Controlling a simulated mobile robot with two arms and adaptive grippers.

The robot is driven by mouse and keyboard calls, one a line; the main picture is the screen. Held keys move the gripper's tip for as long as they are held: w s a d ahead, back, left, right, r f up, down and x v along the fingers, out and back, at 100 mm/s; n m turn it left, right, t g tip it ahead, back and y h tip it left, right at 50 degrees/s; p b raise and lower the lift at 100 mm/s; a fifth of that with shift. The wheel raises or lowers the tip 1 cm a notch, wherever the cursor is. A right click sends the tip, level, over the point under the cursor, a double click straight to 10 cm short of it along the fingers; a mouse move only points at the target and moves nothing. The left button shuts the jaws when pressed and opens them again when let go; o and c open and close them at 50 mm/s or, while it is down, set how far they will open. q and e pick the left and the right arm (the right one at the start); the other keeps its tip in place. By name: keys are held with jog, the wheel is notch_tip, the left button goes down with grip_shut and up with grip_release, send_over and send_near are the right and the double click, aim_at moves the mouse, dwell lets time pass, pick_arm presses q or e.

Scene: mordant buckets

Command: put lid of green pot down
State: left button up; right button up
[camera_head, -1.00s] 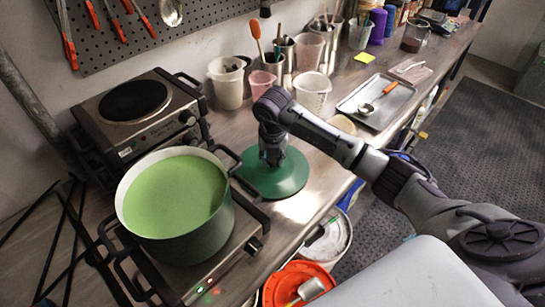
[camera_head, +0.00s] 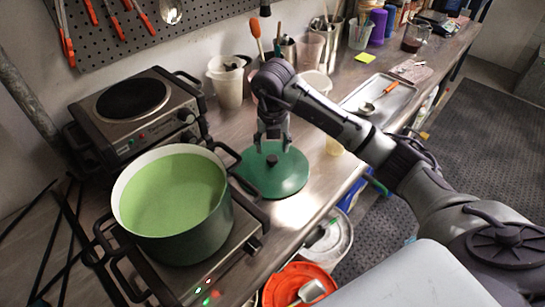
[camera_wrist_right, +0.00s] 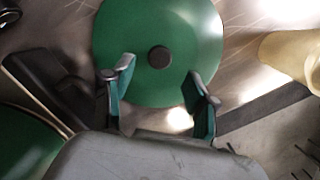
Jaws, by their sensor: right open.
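The green lid (camera_head: 284,176) lies flat on the metal counter, right of the pot, with its dark round knob facing up. The lid also shows in the right wrist view (camera_wrist_right: 190,30), with its knob (camera_wrist_right: 159,57) beyond my fingertips. My right gripper (camera_head: 272,146) is open and empty above the lid, its fingers pointing down and apart from the knob. In the right wrist view my right gripper (camera_wrist_right: 160,85) has its two fingers spread wide. The green pot (camera_head: 205,237) stands uncovered on the front hot plate, full of light green liquid. My left gripper is not in view.
A second hot plate (camera_head: 127,114) stands behind the pot. White cups (camera_head: 229,88) and tool holders line the wall. A metal tray (camera_head: 362,116) with a ladle lies farther right. Buckets, one orange (camera_head: 285,287), stand below the counter edge.

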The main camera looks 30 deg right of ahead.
jog(key=r, duration=0.4)
jog(key=r+b, duration=0.1)
jog(key=shift+s+a+r, duration=0.2)
jog(key=shift+s+r, duration=0.2)
